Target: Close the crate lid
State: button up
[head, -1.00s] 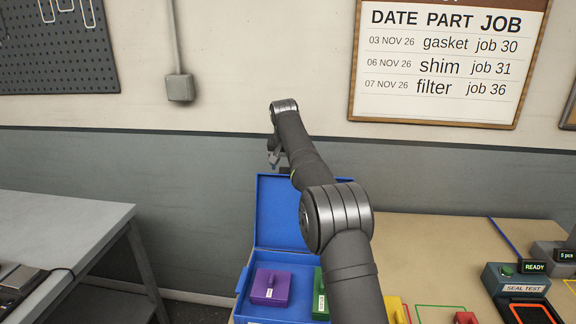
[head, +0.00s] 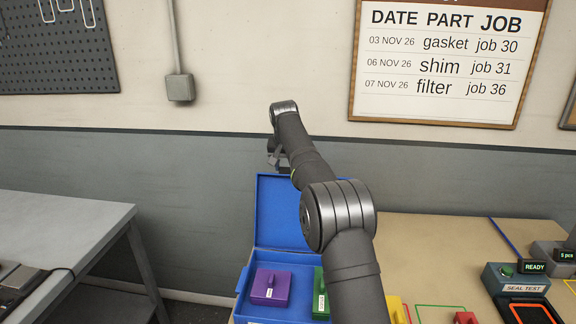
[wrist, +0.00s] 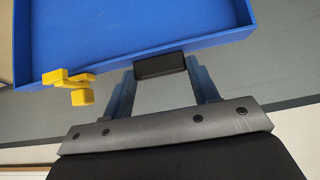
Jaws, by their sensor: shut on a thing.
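The blue crate (head: 242,286) stands on the bench at lower centre in the head view. Its blue lid (head: 275,218) stands up open at the back of the crate. In the wrist view the lid's edge (wrist: 120,57) fills the top, with a black handle (wrist: 165,65) on it. My gripper (wrist: 160,68) is shut on this handle, one finger at each side. In the head view my gripper (head: 279,160) is at the lid's top edge, partly hidden by my arm. A yellow latch (wrist: 75,85) sits on the lid's edge.
A purple block (head: 270,288) and a green block (head: 320,295) are inside the crate. My arm hides the crate's right part. A yellow block (head: 396,308), a red block (head: 466,318) and a seal test box (head: 515,280) are to the right. A grey table (head: 60,235) stands left.

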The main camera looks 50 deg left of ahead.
jog(key=s+d+f+t+y, duration=0.3)
jog(key=s+d+t+y, duration=0.5)
jog(key=s+d, duration=1.1)
jog(key=s+d+f, duration=0.4)
jog(key=f, duration=0.3)
jog(key=s+d+f, duration=0.4)
jog(key=f, duration=0.4)
jog(key=shift+s+d+f+t+y, duration=0.1)
jog(key=shift+d+f+t+y, duration=0.05)
jog(key=shift+f, duration=0.35)
jog(key=shift+s+d+f+t+y, duration=0.1)
jog(key=shift+f+t+y, duration=0.05)
jog(key=shift+f, duration=0.3)
